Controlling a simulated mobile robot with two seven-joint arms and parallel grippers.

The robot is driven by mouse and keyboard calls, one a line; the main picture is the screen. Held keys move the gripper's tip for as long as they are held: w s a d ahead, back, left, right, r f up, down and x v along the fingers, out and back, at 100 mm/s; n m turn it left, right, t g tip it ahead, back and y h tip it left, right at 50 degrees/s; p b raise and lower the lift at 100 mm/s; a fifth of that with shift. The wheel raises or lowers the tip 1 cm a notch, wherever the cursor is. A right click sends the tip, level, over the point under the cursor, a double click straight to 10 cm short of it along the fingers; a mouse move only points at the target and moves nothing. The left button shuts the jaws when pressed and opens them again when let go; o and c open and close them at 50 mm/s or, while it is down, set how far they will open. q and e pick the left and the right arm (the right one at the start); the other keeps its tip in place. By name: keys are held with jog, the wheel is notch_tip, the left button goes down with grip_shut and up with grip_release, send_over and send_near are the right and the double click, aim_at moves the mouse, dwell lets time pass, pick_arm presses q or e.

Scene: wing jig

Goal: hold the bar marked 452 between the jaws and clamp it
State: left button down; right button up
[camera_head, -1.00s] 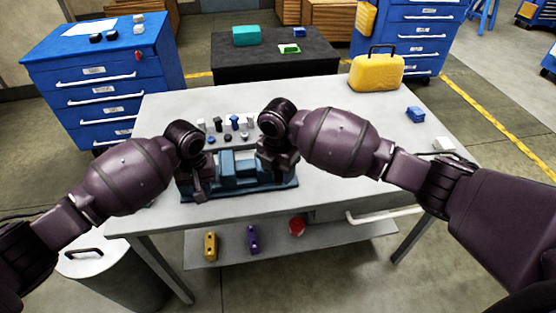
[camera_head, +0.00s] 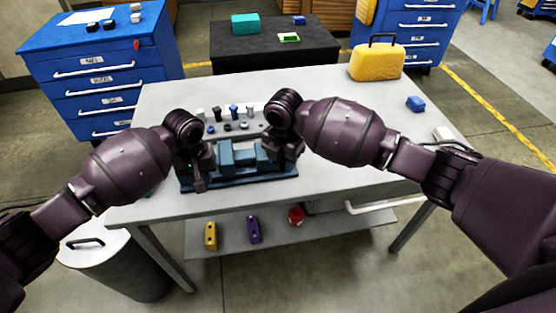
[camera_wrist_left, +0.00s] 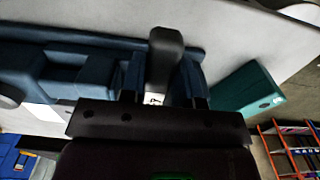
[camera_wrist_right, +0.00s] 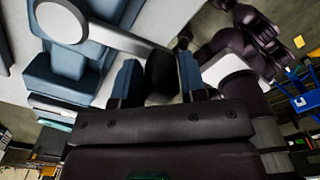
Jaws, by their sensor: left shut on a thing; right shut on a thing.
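A blue jig with a vise-like pair of jaws (camera_head: 242,158) stands on the table's front part, between my two grippers. My left gripper (camera_head: 198,176) is at its left end. In the left wrist view it is shut on a dark grey bar (camera_wrist_left: 165,50) with a small white label (camera_wrist_left: 153,98); the number is not readable. My right gripper (camera_head: 287,155) is at the jig's right end. In the right wrist view its blue fingertips are shut on the black grip (camera_wrist_right: 161,72) of a grey lever (camera_wrist_right: 112,38), whose round hub (camera_wrist_right: 60,20) sits on the jig.
A pale rack (camera_head: 240,122) with several small pegs and knobs stands behind the jig. A teal block (camera_wrist_left: 245,92) lies beside the left gripper. A yellow case (camera_head: 377,62) and a blue block (camera_head: 415,103) stand on the right. The table's right half (camera_head: 345,185) is largely clear.

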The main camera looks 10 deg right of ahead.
pick_arm(q)
jog(key=shift+d, duration=0.1)
pick_arm(e)
jog(key=shift+d, duration=0.25)
jog(key=shift+w+d, duration=0.2)
jog(key=shift+d, duration=0.55)
jog(key=shift+c, duration=0.2)
jog(key=shift+w+d, duration=0.35)
jog(key=shift+d, duration=0.3)
jog(key=shift+c, duration=0.3)
jog(key=shift+d, duration=0.1)
jog(key=shift+w+d, duration=0.45)
jog(key=shift+d, duration=0.05)
jog(key=shift+c, duration=0.4)
